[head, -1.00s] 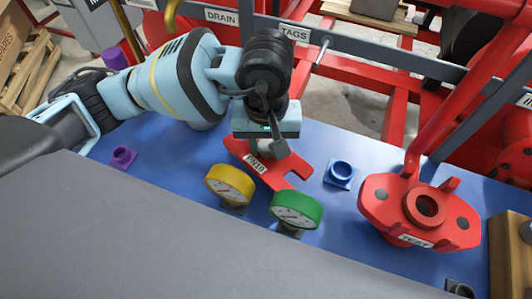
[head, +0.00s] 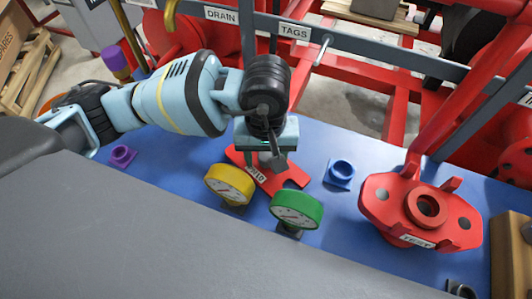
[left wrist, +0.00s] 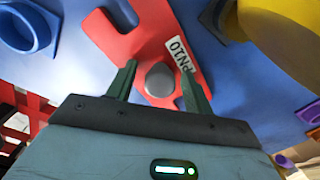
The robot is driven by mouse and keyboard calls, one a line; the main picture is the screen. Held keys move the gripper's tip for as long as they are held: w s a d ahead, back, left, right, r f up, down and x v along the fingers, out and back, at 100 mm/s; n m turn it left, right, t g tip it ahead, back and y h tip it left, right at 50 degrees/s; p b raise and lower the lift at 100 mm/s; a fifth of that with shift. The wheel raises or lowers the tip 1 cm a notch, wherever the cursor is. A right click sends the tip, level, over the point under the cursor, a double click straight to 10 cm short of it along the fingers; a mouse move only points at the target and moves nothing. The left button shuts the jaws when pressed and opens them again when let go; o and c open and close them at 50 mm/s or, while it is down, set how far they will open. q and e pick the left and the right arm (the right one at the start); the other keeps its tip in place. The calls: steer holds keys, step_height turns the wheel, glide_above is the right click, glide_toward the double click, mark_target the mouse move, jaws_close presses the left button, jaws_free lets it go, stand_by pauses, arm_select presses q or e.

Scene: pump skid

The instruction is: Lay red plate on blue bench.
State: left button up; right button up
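The red plate (head: 291,177), labelled PN10, appears to lie flat on the blue bench (head: 330,215), behind the yellow and green gauges. In the left wrist view the plate (left wrist: 124,36) has a round grey knob (left wrist: 160,79) and a notch at its end. My left gripper (head: 268,160) is directly above the plate. Its fingers (left wrist: 159,72) stand open on either side of the knob, with a small gap at each side. In the head view the gripper hides part of the plate. My right gripper is not in view.
A yellow gauge (head: 229,184) and a green gauge (head: 297,210) stand close in front of the plate. A blue socket (head: 340,173) is to its right, then a red flange (head: 425,208). A purple socket (head: 122,156) is at the left. A grey rail (head: 350,53) runs behind.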

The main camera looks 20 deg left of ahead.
mark_target(266, 155)
arm_select(q)
step_height(266, 155, up, 12)
steer(key=shift+r, duration=0.15)
stand_by(0.6)
stand_by(0.5)
